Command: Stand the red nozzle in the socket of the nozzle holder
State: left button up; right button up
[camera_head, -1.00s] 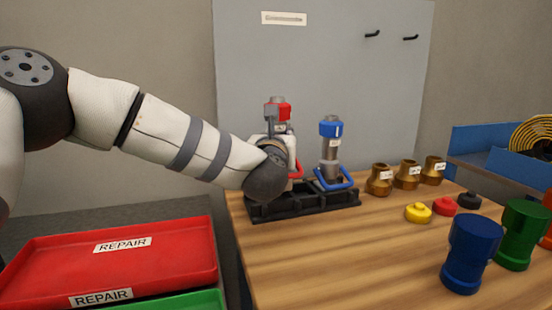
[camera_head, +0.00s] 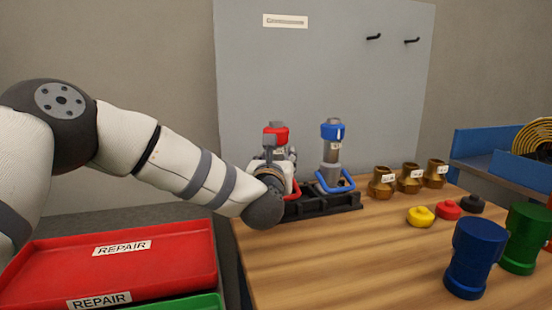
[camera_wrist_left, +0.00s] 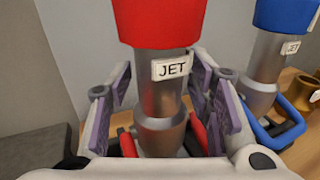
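The red nozzle (camera_head: 276,137) stands upright over the left part of the black nozzle holder (camera_head: 318,207). Its red cap, grey barrel with a JET label and red handle loop show in the left wrist view (camera_wrist_left: 162,98). My right gripper is out of view.
A blue nozzle (camera_head: 331,152) stands upright in the holder just to the right. Brass fittings (camera_head: 409,178), small coloured caps (camera_head: 447,209) and larger blue (camera_head: 474,257) and green (camera_head: 523,238) pieces stand farther right. A red REPAIR tray (camera_head: 175,270) lies left. The table's front middle is clear.

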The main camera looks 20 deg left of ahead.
pick_arm(q)
jog(key=shift+s+r, duration=0.1)
jog(key=shift+r, duration=0.15)
jog(key=s+d+p, duration=0.1)
jog(key=s+d, duration=0.1)
jog(key=s, duration=0.9)
jog(key=shift+s+d, duration=0.15)
jog(key=shift+s, duration=0.1)
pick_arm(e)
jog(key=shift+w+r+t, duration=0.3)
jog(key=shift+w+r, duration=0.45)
pick_arm(q)
jog(key=shift+f, duration=0.15)
